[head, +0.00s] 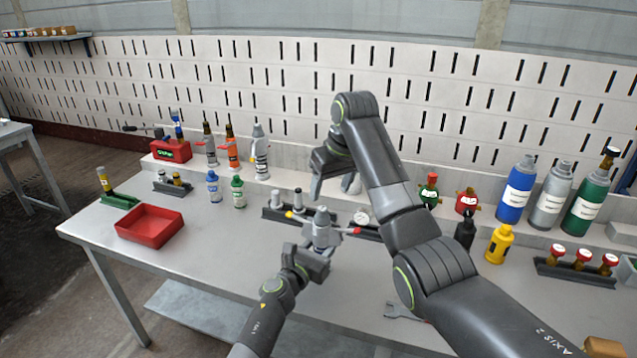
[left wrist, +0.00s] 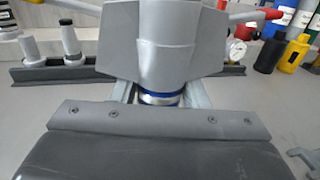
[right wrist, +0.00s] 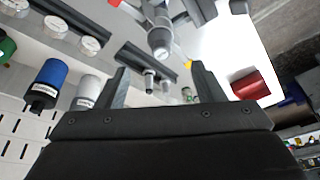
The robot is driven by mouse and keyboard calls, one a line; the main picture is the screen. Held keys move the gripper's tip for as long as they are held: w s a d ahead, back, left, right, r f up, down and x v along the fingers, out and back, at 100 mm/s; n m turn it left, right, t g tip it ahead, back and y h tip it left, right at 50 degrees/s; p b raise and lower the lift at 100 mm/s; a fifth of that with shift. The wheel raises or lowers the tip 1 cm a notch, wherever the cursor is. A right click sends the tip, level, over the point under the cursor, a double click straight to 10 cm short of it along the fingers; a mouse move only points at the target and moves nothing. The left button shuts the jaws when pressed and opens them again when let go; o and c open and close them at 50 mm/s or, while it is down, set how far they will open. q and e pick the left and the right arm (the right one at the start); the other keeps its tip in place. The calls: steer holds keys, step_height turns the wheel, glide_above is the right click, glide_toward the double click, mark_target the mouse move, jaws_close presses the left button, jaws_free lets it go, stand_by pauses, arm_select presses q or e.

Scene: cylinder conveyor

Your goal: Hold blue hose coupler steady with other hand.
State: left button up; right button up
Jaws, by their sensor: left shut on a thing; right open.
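The hose coupler (head: 321,232) is a grey fitting with side arms tipped yellow and red. Its blue band (left wrist: 160,98) shows low on the body in the left wrist view. My left gripper (head: 316,256) is shut on its lower part and holds it upright over the table. My right gripper (head: 334,184) is open and empty, above and behind the coupler in the head view. In the right wrist view the coupler (right wrist: 160,42) lies beyond the open fingers, apart from them. The gripped section is partly hidden by my left fingers.
A dark rack (head: 275,214) with grey fittings stands just behind the coupler. A red tray (head: 150,226) is at the left. Bottles, a yellow container (head: 499,244) and a rack of red-capped parts (head: 575,272) stand at the right. The front left tabletop is clear.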

mark_target(323, 207)
steer(key=w+f+m+h, duration=0.1)
steer(key=f+m, duration=0.2)
steer(key=w+a+f+m+t+h, duration=0.1)
steer(key=f+m, duration=0.1)
steer(key=f, duration=0.1)
steer(key=a+f+m+h, duration=0.1)
steer(key=f+m, duration=0.2)
steer(key=shift+w+m+t, duration=0.3)
steer(key=shift+w, duration=0.1)
stand_by(0.4)
steer(key=shift+r, duration=0.1)
jaws_close()
stand_by(0.5)
steer(key=shift+r, duration=0.6)
steer(key=shift+r, duration=0.1)
